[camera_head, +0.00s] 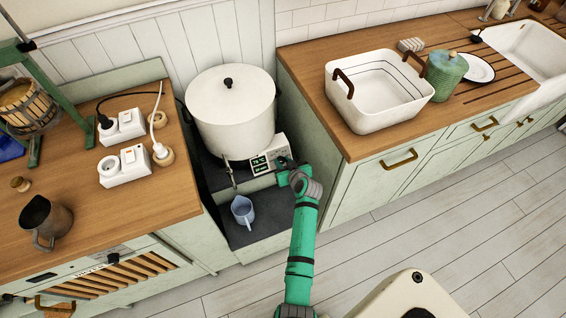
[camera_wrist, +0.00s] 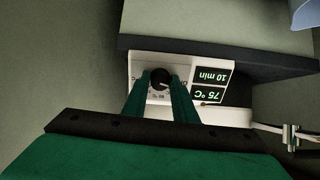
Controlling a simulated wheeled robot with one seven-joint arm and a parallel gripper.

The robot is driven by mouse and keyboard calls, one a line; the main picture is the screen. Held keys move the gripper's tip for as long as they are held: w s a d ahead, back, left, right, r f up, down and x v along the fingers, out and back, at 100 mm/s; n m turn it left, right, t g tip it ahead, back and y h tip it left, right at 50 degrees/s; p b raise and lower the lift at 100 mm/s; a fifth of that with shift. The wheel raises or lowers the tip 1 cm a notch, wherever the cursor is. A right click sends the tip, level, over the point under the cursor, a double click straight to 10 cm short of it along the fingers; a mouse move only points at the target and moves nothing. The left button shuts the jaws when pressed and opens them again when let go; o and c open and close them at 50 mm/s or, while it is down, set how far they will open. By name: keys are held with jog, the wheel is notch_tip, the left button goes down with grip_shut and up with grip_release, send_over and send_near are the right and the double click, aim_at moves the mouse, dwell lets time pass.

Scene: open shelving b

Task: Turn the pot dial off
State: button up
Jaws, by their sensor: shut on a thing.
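The large white pot (camera_head: 231,110) with a lid and black knob stands on a dark shelf between the two counters. Its control panel (camera_head: 268,156) at the lower front has a green display. In the wrist view the panel (camera_wrist: 214,110) appears upside down, and the display (camera_wrist: 211,85) reads 75 °C and 10 min. The round black dial (camera_wrist: 159,79) sits beside the display. My gripper (camera_wrist: 160,82) is shut on the dial, with one green finger on each side. In the head view my gripper (camera_head: 287,167) reaches the panel's right side and hides the dial.
A blue jug (camera_head: 243,211) stands on the lower step below the pot's tap (camera_head: 232,176). The right counter (camera_head: 309,88) edge is close to my arm and bears a white basin (camera_head: 375,100). The left counter holds sockets (camera_head: 123,165) and a dark pitcher (camera_head: 45,220). The floor in front is clear.

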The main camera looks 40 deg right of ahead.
jog(key=shift+n, duration=0.4)
jog(key=o, duration=1)
jog(key=shift+o, duration=0.2)
jog(key=v, duration=1.1)
jog(key=shift+d, duration=0.1)
